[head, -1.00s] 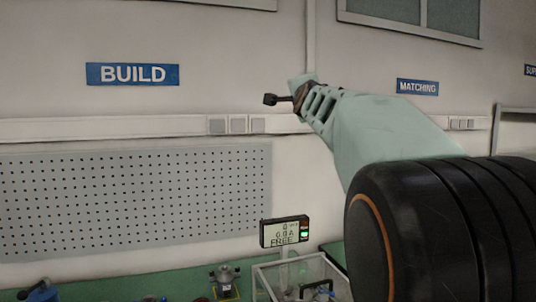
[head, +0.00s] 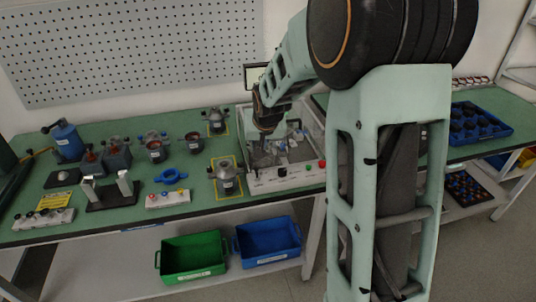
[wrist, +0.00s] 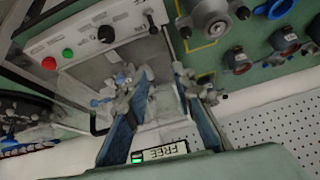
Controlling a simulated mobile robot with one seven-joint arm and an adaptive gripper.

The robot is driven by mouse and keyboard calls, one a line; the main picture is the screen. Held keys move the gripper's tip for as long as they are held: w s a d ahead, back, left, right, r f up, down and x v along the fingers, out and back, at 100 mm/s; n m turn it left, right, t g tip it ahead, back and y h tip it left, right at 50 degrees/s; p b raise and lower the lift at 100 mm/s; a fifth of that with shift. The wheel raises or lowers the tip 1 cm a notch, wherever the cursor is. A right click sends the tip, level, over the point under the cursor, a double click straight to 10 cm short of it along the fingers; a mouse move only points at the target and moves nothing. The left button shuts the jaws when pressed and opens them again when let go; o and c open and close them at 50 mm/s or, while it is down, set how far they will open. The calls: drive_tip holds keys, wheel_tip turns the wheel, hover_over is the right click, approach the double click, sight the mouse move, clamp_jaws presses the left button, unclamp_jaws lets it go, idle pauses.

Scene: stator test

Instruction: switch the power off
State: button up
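The test station has a white front panel (head: 285,178) with a red button (head: 322,164), a green button (head: 308,169) and dark controls. The wrist view shows its red button (wrist: 48,63), green button (wrist: 67,53) and black knob (wrist: 106,34). I cannot tell which control is the power switch. A small display (wrist: 158,153) reads FREE, upside down in the wrist view. My gripper (head: 266,132) is above the station, behind the front panel. In the wrist view my gripper (wrist: 158,80) has its two fingers apart, with nothing clearly held between them.
Clear walls surround the station. Stators on yellow-marked pads (head: 227,178) stand left of it, with a blue ring (head: 171,176) and several motor parts farther left. Green (head: 193,258) and blue (head: 268,241) bins sit below. A blue tray (head: 477,122) is at right.

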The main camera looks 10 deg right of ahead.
sight(256, 168)
drive_tip(key=shift+n+g, duration=0.4)
drive_tip(key=shift+n, duration=0.1)
drive_tip(key=f+b, duration=0.2)
drive_tip(key=f, duration=0.5)
drive_tip(key=shift+a+f+b, duration=0.1)
drive_tip(key=shift+a+b, duration=0.1)
drive_tip(key=shift+b, duration=0.2)
drive_tip(key=shift+w+f, duration=0.25)
drive_tip(key=shift+f+b, duration=0.1)
drive_tip(key=shift+b, duration=0.2)
drive_tip(key=shift+b+x, duration=2.25)
drive_tip(key=shift+b, duration=0.05)
drive_tip(key=shift+c, duration=0.2)
drive_tip(key=c, duration=0.5)
drive_tip(key=shift+o, duration=0.2)
